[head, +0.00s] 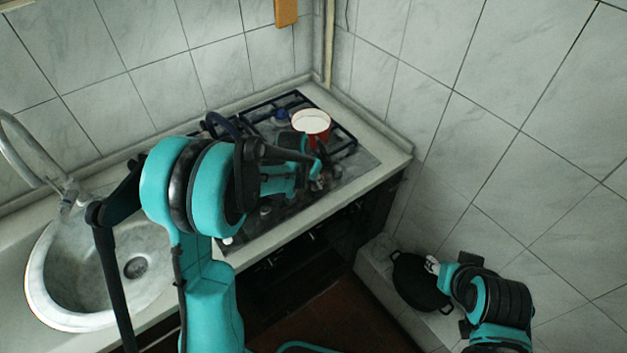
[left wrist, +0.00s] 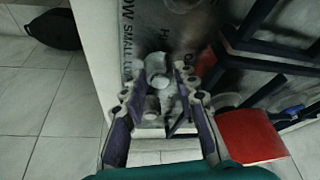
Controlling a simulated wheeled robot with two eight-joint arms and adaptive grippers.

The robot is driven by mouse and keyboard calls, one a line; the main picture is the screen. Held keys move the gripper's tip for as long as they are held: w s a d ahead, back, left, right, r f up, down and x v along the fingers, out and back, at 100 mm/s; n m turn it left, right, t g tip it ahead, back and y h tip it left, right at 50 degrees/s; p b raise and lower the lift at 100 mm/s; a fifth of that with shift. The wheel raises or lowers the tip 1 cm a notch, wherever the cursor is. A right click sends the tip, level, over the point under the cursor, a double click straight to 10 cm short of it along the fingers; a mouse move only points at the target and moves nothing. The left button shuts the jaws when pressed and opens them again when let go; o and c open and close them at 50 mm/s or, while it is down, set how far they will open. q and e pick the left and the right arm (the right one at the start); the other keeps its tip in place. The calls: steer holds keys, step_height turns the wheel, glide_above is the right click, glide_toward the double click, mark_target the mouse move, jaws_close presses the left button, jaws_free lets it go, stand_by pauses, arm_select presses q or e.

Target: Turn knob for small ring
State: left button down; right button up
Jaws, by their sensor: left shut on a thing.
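My left gripper (head: 318,174) is low over the stove's front right part. In the left wrist view its fingers (left wrist: 160,72) close on a pale round knob (left wrist: 156,64), whose sides they partly hide. More round knobs show between the fingers, nearer the wrist. I cannot tell which burner the held knob serves. My right gripper (head: 432,265) is at the lower right; its jaw opening is unclear.
A red pot with a white inside (head: 311,122) stands on the grate behind my left gripper. A black pan (head: 412,284) lies on a low ledge beside my right gripper. A sink (head: 45,270) with a faucet is at left. Tiled walls close off the back and right.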

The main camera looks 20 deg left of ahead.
arm_select(q)
steer(key=shift+n, duration=0.4)
steer(key=c, duration=1.2)
jaws_free()
steer(key=shift+o, duration=0.2)
steer(key=shift+r, duration=0.1)
steer(key=v, duration=1.2)
steer(key=shift+d, duration=0.1)
